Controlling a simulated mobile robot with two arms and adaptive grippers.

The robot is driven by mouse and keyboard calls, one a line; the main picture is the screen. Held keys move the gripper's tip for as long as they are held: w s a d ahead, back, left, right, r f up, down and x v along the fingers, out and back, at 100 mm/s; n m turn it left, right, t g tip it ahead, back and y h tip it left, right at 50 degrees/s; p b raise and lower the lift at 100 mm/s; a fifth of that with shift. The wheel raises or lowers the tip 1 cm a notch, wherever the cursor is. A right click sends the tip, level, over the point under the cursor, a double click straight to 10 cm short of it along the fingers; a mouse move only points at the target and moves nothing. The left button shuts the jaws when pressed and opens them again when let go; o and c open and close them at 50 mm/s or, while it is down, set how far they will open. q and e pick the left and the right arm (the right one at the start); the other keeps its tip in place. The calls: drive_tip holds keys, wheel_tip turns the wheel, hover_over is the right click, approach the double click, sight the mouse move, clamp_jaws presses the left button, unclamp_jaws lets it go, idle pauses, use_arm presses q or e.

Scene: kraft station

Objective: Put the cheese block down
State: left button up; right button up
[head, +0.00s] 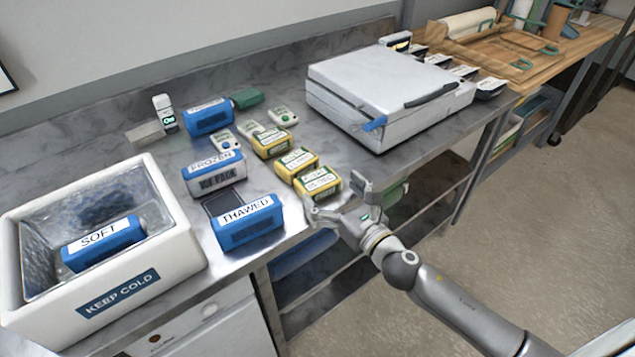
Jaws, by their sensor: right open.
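Several yellow cheese blocks with pale labels stand in a row on the steel counter. The nearest cheese block (317,183) is close to the counter's front edge. Another cheese block (296,164) is just behind it, and a third cheese block (270,143) is farther back. My right gripper (338,200) is open at the front edge, beside the nearest block, with its fingers spread. I cannot tell whether a finger touches that block. My left gripper is not in view.
A white box (190,245) marked KEEP COLD holds a blue SOFT pack (103,243). Blue packs marked FROZEN (213,174) and THAWED (247,222) stand left of the cheese. A closed white case (385,85) stands behind right. Bare counter (335,145) lies between the cheese and case.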

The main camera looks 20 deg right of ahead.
sight(317, 178)
drive_tip(key=p+x, duration=0.1)
drive_tip(key=x, duration=0.3)
drive_tip(key=shift+s+a+r, duration=0.1)
drive_tip(key=shift+a+r, duration=0.05)
drive_tip(key=shift+r, duration=0.05)
drive_tip(key=shift+w+a+f, duration=0.1)
drive_tip(key=shift+w+a, duration=0.1)
drive_tip(key=shift+w, duration=0.35)
drive_tip(key=c, duration=1.1)
drive_tip(key=shift+c, duration=0.2)
